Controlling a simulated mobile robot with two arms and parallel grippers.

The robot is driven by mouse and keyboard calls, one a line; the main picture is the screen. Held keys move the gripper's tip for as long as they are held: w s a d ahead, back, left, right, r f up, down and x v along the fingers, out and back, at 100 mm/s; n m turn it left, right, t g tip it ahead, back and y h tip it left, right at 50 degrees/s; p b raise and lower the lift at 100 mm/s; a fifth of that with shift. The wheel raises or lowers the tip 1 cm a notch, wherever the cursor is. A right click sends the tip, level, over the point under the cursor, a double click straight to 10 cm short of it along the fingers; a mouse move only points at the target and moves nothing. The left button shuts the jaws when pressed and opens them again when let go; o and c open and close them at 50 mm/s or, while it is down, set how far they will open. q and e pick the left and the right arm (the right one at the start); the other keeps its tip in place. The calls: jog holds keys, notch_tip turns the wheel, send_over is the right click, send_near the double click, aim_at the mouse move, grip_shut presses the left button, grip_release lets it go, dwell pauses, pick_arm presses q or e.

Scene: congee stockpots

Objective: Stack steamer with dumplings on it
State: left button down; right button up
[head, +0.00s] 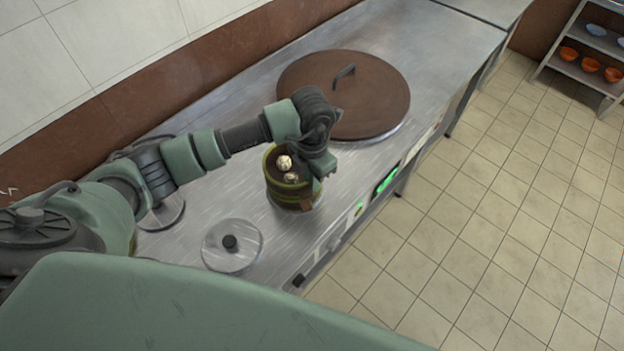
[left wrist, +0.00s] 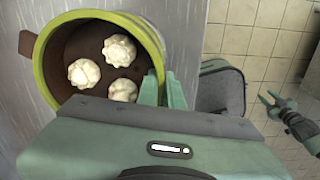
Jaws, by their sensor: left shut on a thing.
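A round steamer (head: 272,178) with a yellow-green rim and brown inside stands at the steel counter's front part. Pale dumplings (head: 284,162) lie in it; the left wrist view shows three dumplings (left wrist: 122,68) in the steamer (left wrist: 150,45). My left gripper (head: 316,182) is shut on the steamer's wall at its right side; its fingers (left wrist: 163,88) also show in the wrist view. Darker bands show low on the steamer; I cannot tell whether a second steamer is beneath it. My right gripper (left wrist: 272,101) is open and empty, away over the floor.
A large brown lid (head: 345,95) covers a pot in the counter behind the steamer. Bare counter (head: 215,205) lies between. A shelf (head: 580,62) with orange bowls stands far right across the tiled floor.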

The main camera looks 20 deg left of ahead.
pick_arm(q)
jog(key=shift+f+b, duration=0.5)
jog(key=shift+f, duration=0.05)
jog(key=c, duration=1.8)
grip_release()
jog(key=shift+c, duration=0.2)
jog(key=shift+r, duration=0.1)
jog(key=shift+r+p, duration=3.6)
jog(key=shift+r, duration=1.85)
jog(key=shift+f, duration=0.1)
